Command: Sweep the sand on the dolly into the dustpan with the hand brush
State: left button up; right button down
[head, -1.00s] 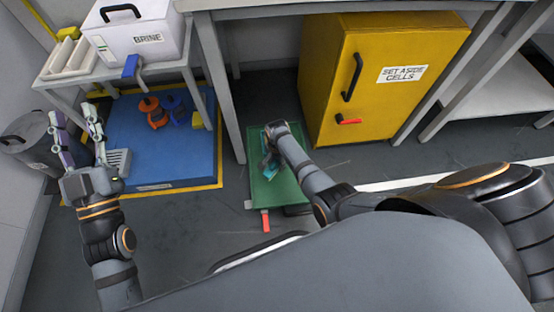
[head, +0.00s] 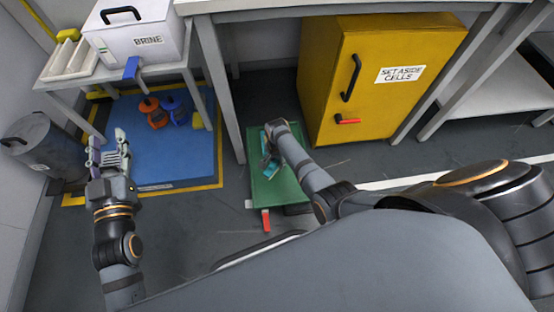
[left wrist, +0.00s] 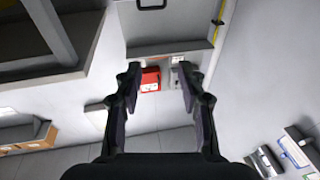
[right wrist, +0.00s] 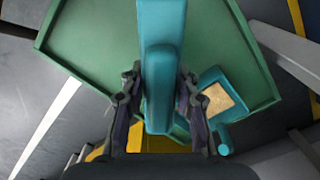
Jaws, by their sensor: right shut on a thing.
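The green dolly (head: 290,192) lies on the floor in front of the yellow cabinet. My right gripper (right wrist: 157,105) is shut on the teal hand brush (right wrist: 162,60), which is over the dolly. The teal dustpan (right wrist: 203,82) is on the dolly, right of the brush in the right wrist view. A tan patch, apparently sand (right wrist: 219,99), shows in the dustpan. In the head view my right arm covers most of this. Any sand under the brush is hidden. My left gripper (head: 109,143) is open and empty, raised at the left, away from the dolly; its parted fingers show in the left wrist view (left wrist: 159,95).
The yellow cabinet (head: 385,100) stands behind the dolly. Table legs (head: 222,90) rise close to the dolly's left. A blue platform (head: 190,165) and a grey bin (head: 42,145) are at the left.

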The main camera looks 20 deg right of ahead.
jog(key=shift+r+p, duration=0.3)
jog(key=shift+r, duration=0.2)
jog(key=shift+r+p, duration=0.2)
jog(key=shift+p, duration=0.25)
jog(key=shift+r+p, duration=0.25)
jog(key=shift+p, duration=0.05)
pick_arm(q)
jog(key=s+f+g, duration=0.4)
jog(key=f+g, duration=0.1)
jog(key=f, duration=0.5)
jog(key=s+f+g, duration=0.4)
jog(key=f, duration=0.6)
jog(key=shift+s+d+f+g, duration=0.15)
jog(key=shift+s+f+g, duration=0.15)
jog(key=shift+g, duration=0.1)
